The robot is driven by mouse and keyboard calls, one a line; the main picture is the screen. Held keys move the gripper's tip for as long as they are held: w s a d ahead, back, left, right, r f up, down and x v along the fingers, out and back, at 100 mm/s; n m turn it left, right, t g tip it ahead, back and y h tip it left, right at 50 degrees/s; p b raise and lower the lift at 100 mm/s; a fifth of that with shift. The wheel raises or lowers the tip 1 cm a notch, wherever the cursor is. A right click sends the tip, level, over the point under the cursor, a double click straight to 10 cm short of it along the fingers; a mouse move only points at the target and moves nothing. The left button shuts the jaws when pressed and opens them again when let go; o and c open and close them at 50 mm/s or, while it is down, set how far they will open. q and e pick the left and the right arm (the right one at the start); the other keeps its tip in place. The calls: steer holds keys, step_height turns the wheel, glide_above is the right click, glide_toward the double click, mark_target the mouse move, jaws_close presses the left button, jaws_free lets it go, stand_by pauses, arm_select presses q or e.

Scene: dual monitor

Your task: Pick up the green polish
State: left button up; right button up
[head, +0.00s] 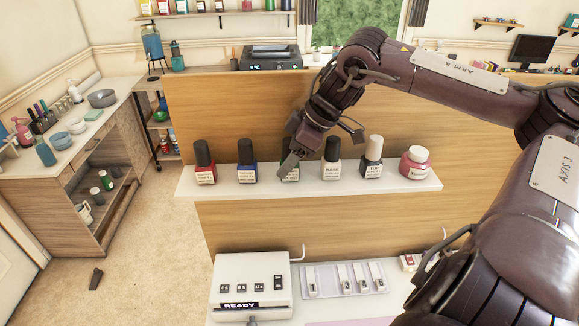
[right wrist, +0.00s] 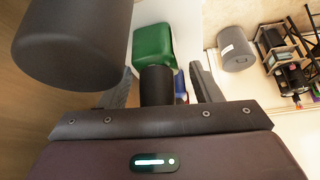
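The green polish bottle (right wrist: 154,48) with a black cap (right wrist: 157,86) shows in the right wrist view. In the head view the bottle (head: 292,174) stands third from the left on the white shelf (head: 230,190), mostly hidden behind my right gripper (head: 299,158). In the right wrist view the gripper (right wrist: 160,86) is open, with one finger on each side of the black cap. Gaps show between the cap and both fingers. My left gripper is not in view.
A red bottle (head: 204,165) and a blue bottle (head: 246,164) stand to the left. A wooden panel (head: 230,115) rises behind the shelf. A dark cylinder (right wrist: 72,40) looms close in the wrist view.

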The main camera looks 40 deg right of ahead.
steer(key=c, duration=0.9)
